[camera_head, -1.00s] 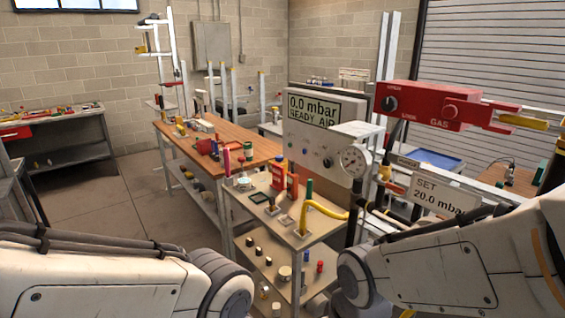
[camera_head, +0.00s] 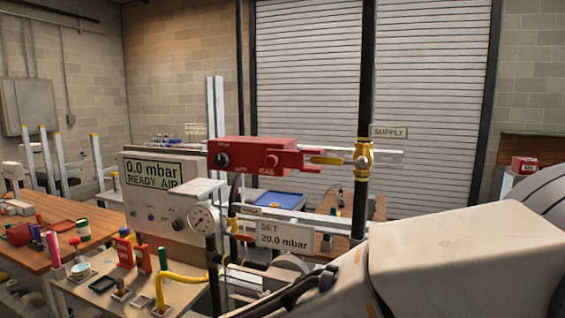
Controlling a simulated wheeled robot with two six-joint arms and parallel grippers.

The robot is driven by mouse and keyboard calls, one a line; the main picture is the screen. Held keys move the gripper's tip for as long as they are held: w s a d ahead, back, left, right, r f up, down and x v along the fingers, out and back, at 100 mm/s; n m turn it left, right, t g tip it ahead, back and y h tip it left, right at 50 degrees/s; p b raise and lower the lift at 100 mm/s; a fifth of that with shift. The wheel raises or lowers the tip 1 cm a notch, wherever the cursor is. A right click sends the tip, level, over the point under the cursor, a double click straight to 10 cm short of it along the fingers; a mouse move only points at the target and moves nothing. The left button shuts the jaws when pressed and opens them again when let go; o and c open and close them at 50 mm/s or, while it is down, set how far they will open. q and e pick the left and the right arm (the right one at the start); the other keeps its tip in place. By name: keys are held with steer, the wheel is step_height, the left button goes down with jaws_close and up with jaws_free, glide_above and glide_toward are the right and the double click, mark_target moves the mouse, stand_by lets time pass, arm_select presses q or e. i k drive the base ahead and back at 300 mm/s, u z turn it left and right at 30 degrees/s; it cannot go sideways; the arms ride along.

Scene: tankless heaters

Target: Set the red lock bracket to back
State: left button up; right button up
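The red lock bracket (camera_head: 255,156) is a red box-shaped unit marked GAS, mounted on a horizontal rail near the middle of the view. It has a black knob at its left end, a red round knob near its middle and a forked right end. The fork reaches the yellow lever (camera_head: 328,160) of a brass valve (camera_head: 364,158) on a dark vertical pipe. My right arm fills the lower right, well in front of the bracket; its gripper is not visible. My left gripper is also out of view.
A display panel (camera_head: 150,215) reads 0.0 mbar, READY AIR. A round gauge (camera_head: 203,220) and a SET 20.0 mbar sign (camera_head: 285,236) stand below the bracket. A bench (camera_head: 30,250) with small parts is at left. A SUPPLY label (camera_head: 389,132) is beside the pipe.

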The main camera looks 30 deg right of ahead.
mark_target(275, 158)
steer(key=u, duration=1)
steer(key=i, duration=0.5)
steer(key=z, duration=2.15)
